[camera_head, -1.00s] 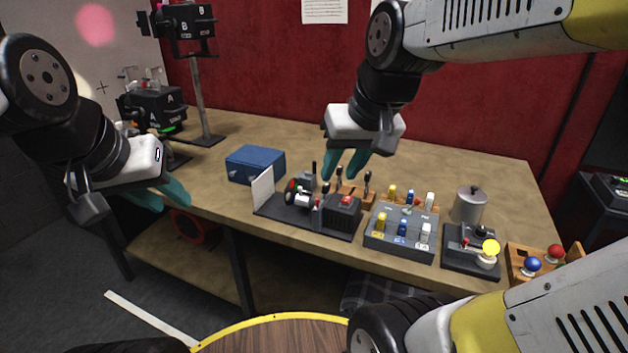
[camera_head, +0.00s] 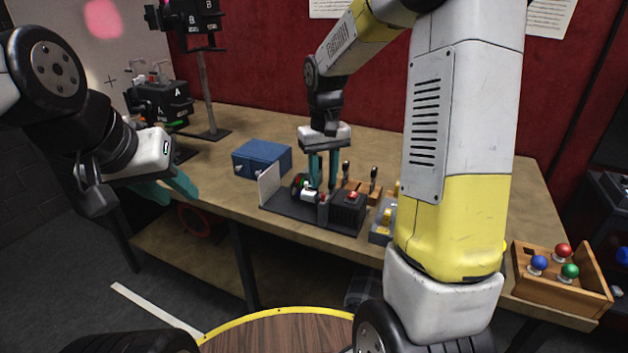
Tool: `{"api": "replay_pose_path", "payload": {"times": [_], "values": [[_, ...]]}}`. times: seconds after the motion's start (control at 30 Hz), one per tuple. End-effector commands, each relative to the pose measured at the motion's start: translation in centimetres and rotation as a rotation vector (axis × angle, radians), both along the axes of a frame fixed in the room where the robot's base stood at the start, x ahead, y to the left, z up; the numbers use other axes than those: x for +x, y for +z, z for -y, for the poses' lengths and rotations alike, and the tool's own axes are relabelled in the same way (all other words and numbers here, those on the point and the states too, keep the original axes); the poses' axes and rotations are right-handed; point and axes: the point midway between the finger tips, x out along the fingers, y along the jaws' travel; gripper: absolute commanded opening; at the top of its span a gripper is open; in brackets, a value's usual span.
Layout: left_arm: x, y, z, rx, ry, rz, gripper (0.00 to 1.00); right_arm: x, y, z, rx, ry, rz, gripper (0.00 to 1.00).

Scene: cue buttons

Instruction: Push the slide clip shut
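A dark device base (camera_head: 290,212) with a white upright panel (camera_head: 269,186) lies near the table's front edge. It carries small red, green and white parts (camera_head: 309,194) and a black block (camera_head: 348,208) with a red top. I cannot tell which small part is the slide clip. My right gripper (camera_head: 323,184) points straight down at the back of this device, its teal fingers a little apart. Whether the fingertips touch anything is unclear. My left gripper (camera_head: 178,194) is open and empty, left of the blue box and in front of the table edge.
A blue box (camera_head: 262,158) stands left of the device. Handled tools in a wooden rack (camera_head: 375,190) stand close behind it. My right arm hides most of the grey switch box (camera_head: 380,232). A wooden tray (camera_head: 545,285) with coloured knobs is at the right.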

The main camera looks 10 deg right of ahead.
Motion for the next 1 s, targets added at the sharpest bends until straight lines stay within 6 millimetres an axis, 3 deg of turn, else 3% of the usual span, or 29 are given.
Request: {"api": "replay_pose_path", "payload": {"times": [0.1, 0.3, 0.6, 0.63, 0.8, 1.0], "values": [[0.0, 0.0, 0.0, 0.000, 0.000, 0.000, 0.33, -0.1, -2.0, 0.0, 0.000, -0.001, -0.003, 0.33], [0.0, 0.0, 0.0, 0.000, 0.000, 0.000, 0.33, 0.0, -4.0, 0.0, 0.001, 0.000, 0.000, 0.33], [0.0, 0.0, 0.0, 0.000, 0.000, 0.000, 0.33, 0.0, -4.3, 0.0, 0.001, 0.000, 0.001, 0.33], [0.0, 0.0, 0.0, 0.000, 0.000, 0.000, 0.33, 0.0, -4.3, 0.0, 0.001, 0.000, 0.001, 0.31], [0.0, 0.0, 0.0, 0.000, 0.000, 0.000, 0.33, 0.0, -4.3, 0.0, 0.001, -0.001, 0.001, 0.00], [0.0, 0.0, 0.0, 0.000, 0.000, 0.000, 0.33, 0.0, -4.3, 0.0, 0.001, -0.001, 0.001, 0.00]]}}
